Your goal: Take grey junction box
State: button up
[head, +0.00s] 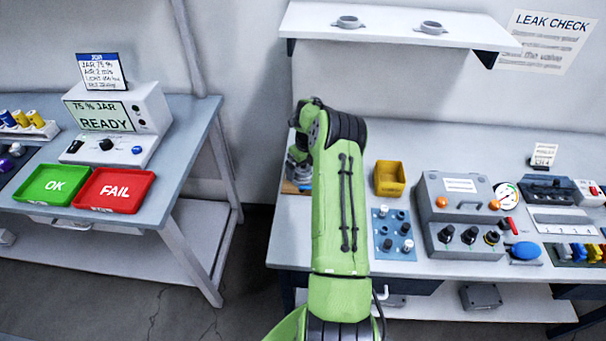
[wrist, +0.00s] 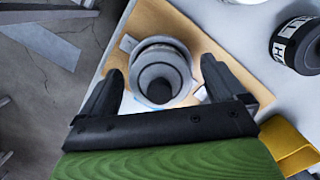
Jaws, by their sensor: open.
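A grey box (head: 480,297), which looks like a junction box, lies on the lower shelf under the right bench. A second grey box (head: 395,300) shows partly beside my arm on that shelf. My gripper (wrist: 160,85) is open over the right bench's left end, far from both boxes. Its fingers stand on either side of a round grey stepped part (wrist: 158,75) with a dark centre. I cannot tell whether they touch it. In the head view my green arm hides most of the gripper.
The round part stands on a tan board (wrist: 255,55). A yellow bin (head: 390,178) and a blue panel with knobs (head: 393,235) are right of my arm. A grey control case (head: 460,190) stands further right. The left bench holds green (head: 42,185) and red trays (head: 113,190).

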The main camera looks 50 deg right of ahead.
jog(key=shift+r, duration=0.1)
jog(key=c, duration=1.2)
